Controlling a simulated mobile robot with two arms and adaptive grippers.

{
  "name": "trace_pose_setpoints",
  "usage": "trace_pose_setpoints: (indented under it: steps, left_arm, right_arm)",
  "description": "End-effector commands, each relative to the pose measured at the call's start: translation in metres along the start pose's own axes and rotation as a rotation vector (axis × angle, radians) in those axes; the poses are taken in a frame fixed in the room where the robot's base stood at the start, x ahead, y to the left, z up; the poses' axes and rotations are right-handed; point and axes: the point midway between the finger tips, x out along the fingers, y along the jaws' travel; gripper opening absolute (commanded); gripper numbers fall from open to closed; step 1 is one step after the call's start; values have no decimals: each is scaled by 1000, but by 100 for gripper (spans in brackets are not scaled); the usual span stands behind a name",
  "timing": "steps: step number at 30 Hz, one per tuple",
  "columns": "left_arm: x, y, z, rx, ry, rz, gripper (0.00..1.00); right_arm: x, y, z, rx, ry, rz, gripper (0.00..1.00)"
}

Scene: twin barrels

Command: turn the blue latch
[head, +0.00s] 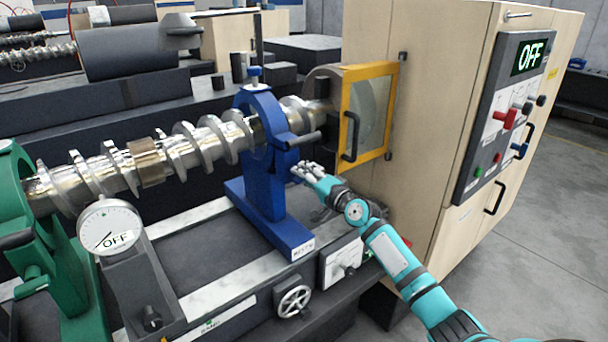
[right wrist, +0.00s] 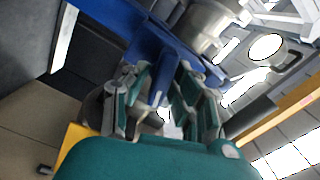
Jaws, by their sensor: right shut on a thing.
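My right gripper (head: 308,172) is low beside the stand's right face, under that handle. In the right wrist view its fingers stand on both sides of a blue piece, the latch (right wrist: 161,82), and are shut on it. The blue latch juts from the blue frame (right wrist: 125,22) between the fingers. In the head view the gripper mostly hides the latch. My left gripper is not in view.
A wooden cabinet (head: 415,130) with a yellow-framed window (head: 347,120) and an OFF panel stands close to the right of my right gripper. A green stand (head: 65,265) and a dial gauge (head: 110,227) are at the left. A handwheel (head: 293,301) is below.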

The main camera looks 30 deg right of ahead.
Motion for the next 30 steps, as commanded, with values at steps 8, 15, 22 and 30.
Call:
trace_pose_setpoints:
  steps: [8, 15, 22, 30]
  left_arm:
    - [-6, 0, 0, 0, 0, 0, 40]
    - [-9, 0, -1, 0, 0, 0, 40]
    - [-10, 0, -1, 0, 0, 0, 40]
    - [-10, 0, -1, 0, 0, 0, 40]
  right_arm:
    - [0, 1, 1, 200, -1, 2, 0]
    - [0, 2, 1, 297, -1, 2, 0]
    - [0, 3, 1, 332, 0, 3, 0]
    - [0, 3, 1, 336, 0, 2, 0]
